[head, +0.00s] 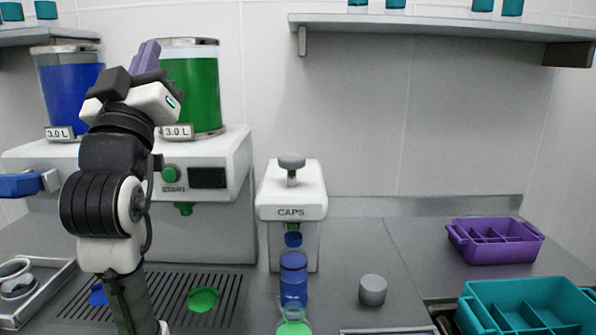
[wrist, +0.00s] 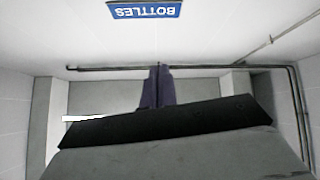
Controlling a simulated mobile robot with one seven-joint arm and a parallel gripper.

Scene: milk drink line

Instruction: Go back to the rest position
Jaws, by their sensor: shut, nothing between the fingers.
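My gripper (head: 146,56) is raised at the upper left of the head view, in front of the dispenser machine. Its purple fingers point upward, pressed together with nothing between them. In the wrist view the fingers (wrist: 157,88) also show as shut and empty, in front of a pale wall. My arm stands upright below it and hides part of the machine. The gripper looks apart from everything around it.
The machine (head: 220,160) carries a blue tank (head: 68,85) and a green tank (head: 192,95). A capper (head: 292,195) stands to its right with a blue bottle (head: 293,278) in front. A grey cylinder (head: 372,290), purple tray (head: 495,250) and teal crate (head: 480,318) stand further right.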

